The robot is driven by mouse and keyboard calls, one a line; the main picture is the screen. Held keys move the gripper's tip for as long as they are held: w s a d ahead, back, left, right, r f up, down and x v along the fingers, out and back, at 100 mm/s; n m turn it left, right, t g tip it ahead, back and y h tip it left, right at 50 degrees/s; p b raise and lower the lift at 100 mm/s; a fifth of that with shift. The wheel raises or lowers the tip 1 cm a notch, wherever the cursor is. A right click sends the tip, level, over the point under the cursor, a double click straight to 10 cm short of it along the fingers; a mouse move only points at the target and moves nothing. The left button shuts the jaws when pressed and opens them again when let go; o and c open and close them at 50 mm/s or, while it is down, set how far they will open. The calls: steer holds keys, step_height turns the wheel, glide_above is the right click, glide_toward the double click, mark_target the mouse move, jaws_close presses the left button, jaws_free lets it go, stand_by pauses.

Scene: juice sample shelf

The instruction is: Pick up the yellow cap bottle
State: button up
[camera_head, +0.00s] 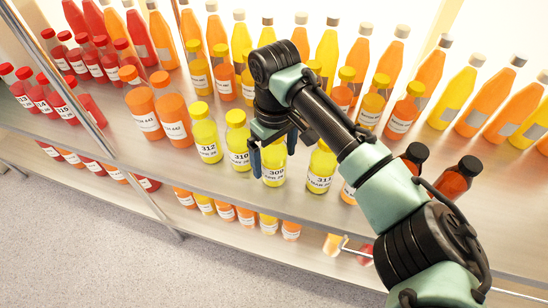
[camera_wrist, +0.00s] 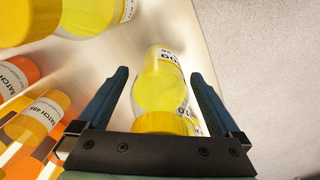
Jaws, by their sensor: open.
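My gripper (camera_head: 273,162) is open over the front row of the shelf, with its fingers on either side of a yellow bottle (camera_head: 274,172) whose label seems to read 309. In the wrist view this bottle (camera_wrist: 160,90) lies between the two blue fingers (camera_wrist: 160,73), its yellow cap (camera_wrist: 165,123) close to the palm. Gaps show between the bottle and both fingers. In the head view the wrist hides its cap. Similar yellow-capped bottles labelled 312 (camera_head: 206,140), 310 (camera_head: 238,147) and 311 (camera_head: 321,172) stand beside it.
Orange bottles (camera_head: 172,120) stand left of the yellow ones, and red bottles (camera_head: 75,100) farther left. Two dark-capped bottles (camera_head: 457,180) are at the right, near my arm. Taller juice bottles fill the back. The metal shelf edge (camera_head: 200,178) runs along the front, with a lower shelf below.

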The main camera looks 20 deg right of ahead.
steer(key=shift+r, duration=0.1)
jaws_close()
stand_by(0.3)
step_height(320, 180, up, 11)
steer(key=p, duration=0.4)
steer(key=shift+r, duration=0.1)
step_height(320, 180, up, 3)
steer(key=p, duration=0.4)
